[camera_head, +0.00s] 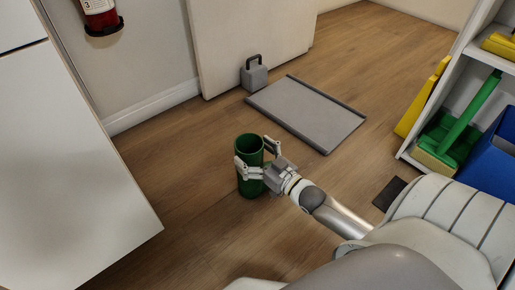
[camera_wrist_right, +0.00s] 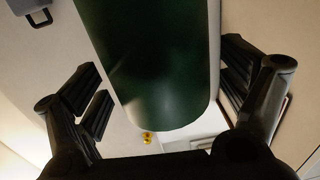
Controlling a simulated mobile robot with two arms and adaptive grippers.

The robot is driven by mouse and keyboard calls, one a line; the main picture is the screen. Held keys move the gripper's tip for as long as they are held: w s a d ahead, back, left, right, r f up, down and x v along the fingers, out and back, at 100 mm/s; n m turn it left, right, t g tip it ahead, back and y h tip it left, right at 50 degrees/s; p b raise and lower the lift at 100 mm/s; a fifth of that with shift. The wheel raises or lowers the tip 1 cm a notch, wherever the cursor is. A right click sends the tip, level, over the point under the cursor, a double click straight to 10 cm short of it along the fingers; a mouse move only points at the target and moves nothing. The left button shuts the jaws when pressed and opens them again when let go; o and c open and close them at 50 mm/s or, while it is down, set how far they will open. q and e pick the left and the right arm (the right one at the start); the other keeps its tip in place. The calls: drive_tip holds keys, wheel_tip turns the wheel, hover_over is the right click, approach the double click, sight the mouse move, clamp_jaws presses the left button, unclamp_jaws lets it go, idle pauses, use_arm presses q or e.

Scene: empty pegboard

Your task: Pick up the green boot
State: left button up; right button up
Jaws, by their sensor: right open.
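The green boot (camera_head: 249,184) stands upright on the wooden floor near the middle of the head view, with its open top facing up. My right gripper (camera_head: 256,154) reaches it from the right, its two fingers spread on either side of the boot's upper shaft. In the right wrist view the dark green shaft (camera_wrist_right: 152,58) fills the space between the open fingers of my right gripper (camera_wrist_right: 168,85). Gaps show between the shaft and both fingers there. Part of the boot's right side is hidden behind the gripper in the head view. My left gripper is not in view.
A white cabinet (camera_head: 65,170) stands at the left. A grey tray (camera_head: 306,112) lies on the floor beyond the boot, beside a grey block with a handle (camera_head: 254,77).

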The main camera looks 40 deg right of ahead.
drive_tip(key=shift+w+a+b, duration=0.1)
drive_tip(key=shift+w+b, duration=0.2)
drive_tip(key=shift+w, duration=0.6)
drive_tip(key=c, duration=1.6)
drive_tip(key=shift+c, duration=0.8)
drive_tip(key=shift+r, duration=0.1)
